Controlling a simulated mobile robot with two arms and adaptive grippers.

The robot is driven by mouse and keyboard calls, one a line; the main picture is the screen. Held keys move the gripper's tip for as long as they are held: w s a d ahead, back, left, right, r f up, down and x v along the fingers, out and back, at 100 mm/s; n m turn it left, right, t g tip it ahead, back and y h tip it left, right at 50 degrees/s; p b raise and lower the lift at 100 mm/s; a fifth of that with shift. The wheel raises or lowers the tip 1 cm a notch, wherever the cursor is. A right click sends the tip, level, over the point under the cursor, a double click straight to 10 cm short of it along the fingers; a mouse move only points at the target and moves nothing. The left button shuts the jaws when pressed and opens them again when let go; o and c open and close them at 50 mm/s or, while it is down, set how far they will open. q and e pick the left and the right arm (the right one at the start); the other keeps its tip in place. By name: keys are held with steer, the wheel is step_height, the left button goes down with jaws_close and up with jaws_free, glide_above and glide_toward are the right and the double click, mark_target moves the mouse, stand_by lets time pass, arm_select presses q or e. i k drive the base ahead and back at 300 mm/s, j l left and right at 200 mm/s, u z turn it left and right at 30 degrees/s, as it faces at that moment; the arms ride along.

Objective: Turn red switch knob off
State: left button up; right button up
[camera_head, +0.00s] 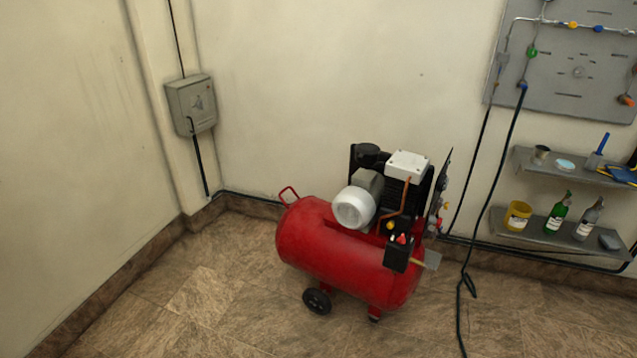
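A red air compressor (335,250) stands on the tiled floor in the middle of the head view. A small red knob (403,239) shows on top of the black switch box (398,256) at its right front. The knob is too small for me to tell which way it is set. Neither of my grippers is in view.
A grey electrical box (191,104) hangs on the left wall with a black cable. A grey panel (560,75) with valves is on the right wall. Below it, an upper shelf (535,166) and a lower shelf (520,230) hold bottles and containers.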

mark_target(401, 240)
steer(key=i+l+u, duration=0.15)
steer(key=i+l, duration=0.2)
steer(key=i+l+u, duration=0.15)
steer(key=i+l, duration=0.15)
steer(key=l, duration=0.2)
steer(key=i+l+u, duration=0.1)
steer(key=i+l, duration=0.15)
steer(key=l, duration=0.2)
